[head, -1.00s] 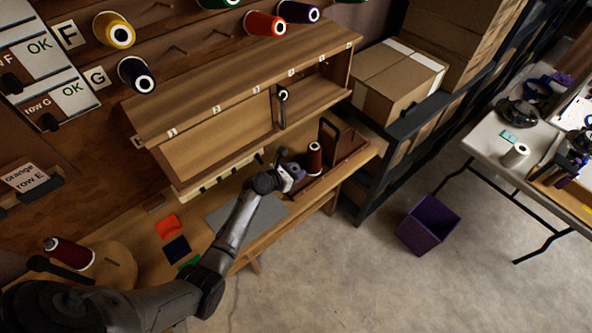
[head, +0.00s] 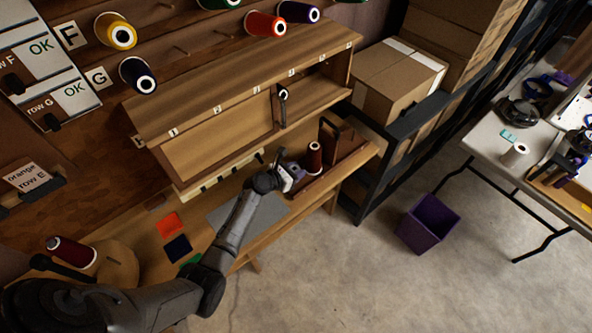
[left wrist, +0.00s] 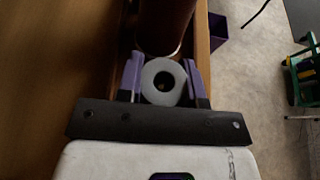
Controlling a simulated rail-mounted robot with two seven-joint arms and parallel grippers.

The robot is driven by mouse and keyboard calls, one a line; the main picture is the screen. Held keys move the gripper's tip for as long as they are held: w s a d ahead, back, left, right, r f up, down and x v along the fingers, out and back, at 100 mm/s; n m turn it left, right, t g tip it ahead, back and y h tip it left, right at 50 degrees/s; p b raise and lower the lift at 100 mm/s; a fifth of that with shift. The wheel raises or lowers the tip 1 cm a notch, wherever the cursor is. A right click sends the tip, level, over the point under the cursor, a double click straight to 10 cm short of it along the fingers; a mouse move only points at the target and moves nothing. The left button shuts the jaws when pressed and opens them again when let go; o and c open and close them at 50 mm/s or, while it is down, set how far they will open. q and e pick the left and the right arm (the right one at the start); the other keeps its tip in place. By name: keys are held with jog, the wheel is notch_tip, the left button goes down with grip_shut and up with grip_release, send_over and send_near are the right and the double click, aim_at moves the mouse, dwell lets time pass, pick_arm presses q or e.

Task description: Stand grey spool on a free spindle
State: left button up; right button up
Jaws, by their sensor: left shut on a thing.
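The grey spool (left wrist: 163,82) shows end-on in the left wrist view as a pale grey ring with a dark hole. My left gripper (left wrist: 163,76) is shut on it, with a purple finger on each side. In the head view my left gripper (head: 293,170) is over the workbench, at the left end of a wooden rack. A dark red spool (head: 314,158) stands upright in the rack, just beyond the gripper; it also shows in the left wrist view (left wrist: 165,22). The grey spool is mostly hidden in the head view. My right gripper is not in view.
The wooden rack (head: 352,145) has a raised end board. A shelf cabinet (head: 215,140) hangs above the bench. Bare pegs (head: 181,50) stick out of the thread wall among coloured spools. A purple bin (head: 430,222) stands on the floor. A white spool (head: 515,153) is on the right table.

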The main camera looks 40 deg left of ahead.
pick_arm(q)
jog(key=shift+f, duration=0.25)
jog(key=shift+f, duration=0.15)
jog(key=o, duration=1)
jog(key=shift+p+v, duration=1.65)
jog(key=shift+v, duration=5.3)
jog(key=shift+w, duration=0.1)
